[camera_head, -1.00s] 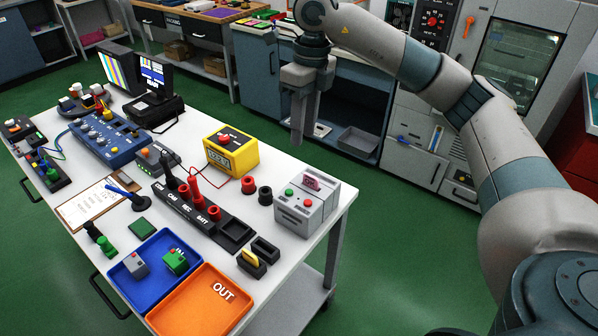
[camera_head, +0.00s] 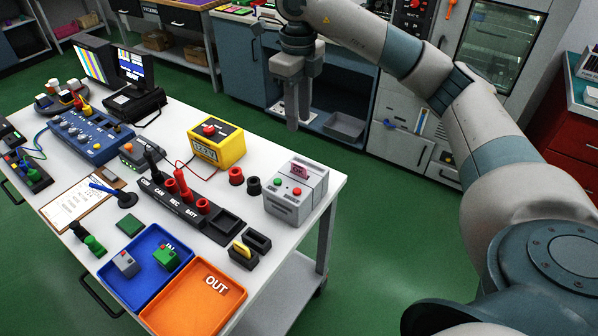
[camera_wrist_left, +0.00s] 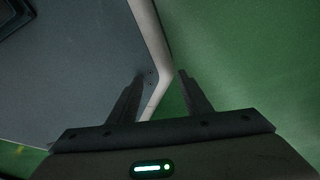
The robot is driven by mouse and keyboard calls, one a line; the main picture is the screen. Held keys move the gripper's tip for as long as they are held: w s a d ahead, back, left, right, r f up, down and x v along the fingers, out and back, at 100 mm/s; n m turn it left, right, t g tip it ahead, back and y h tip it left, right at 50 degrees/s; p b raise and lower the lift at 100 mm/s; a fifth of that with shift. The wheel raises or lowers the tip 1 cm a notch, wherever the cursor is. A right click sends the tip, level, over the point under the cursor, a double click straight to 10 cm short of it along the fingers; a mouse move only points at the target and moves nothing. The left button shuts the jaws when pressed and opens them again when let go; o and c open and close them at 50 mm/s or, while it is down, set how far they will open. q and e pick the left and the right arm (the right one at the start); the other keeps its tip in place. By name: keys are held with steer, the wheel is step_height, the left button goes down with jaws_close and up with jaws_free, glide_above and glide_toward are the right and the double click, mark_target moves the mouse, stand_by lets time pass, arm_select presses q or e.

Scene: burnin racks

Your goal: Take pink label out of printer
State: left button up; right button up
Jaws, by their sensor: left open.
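A pink label (camera_head: 299,172) stands up from the top of the small grey printer (camera_head: 292,205), which has a green and a red button. The printer sits at the right corner of the white table (camera_head: 325,186).
A yellow meter (camera_head: 217,145), red and black cylinders (camera_head: 236,176), a black socket strip (camera_head: 190,205), a blue tray (camera_head: 127,290) and an orange OUT tray (camera_head: 190,312) stand on the table left of the printer. Green floor is clear to the right.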

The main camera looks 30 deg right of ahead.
glide_above(299, 164)
step_height(299, 164, down, 4)
arm_select(q)
steer(key=shift+s+a+r+g+p, duration=0.15)
steer(key=shift+s+a+r+p, duration=0.1)
steer(key=shift+s+r+p, duration=0.35)
steer(key=shift+s+a+r+g+p, duration=0.2)
steer(key=shift+s+r+p, duration=0.15)
steer(key=shift+s+p, duration=0.25)
arm_select(e)
steer(key=f, duration=0.5)
steer(key=shift+s+a+f, duration=0.2)
steer(key=shift+s+a, duration=0.05)
steer(key=shift+s, duration=0.1)
steer(key=f+p, duration=0.1)
steer(key=f, duration=0.1)
steer(key=f+p, duration=0.1)
steer(key=f, duration=0.1)
steer(key=shift+w+d+p, duration=0.25)
steer(key=shift+w+p, duration=0.05)
steer(key=shift+p, duration=0.05)
steer(key=shift+f, duration=0.6)
arm_select(q)
step_height(299, 164, up, 3)
steer(key=shift+s+f, duration=0.1)
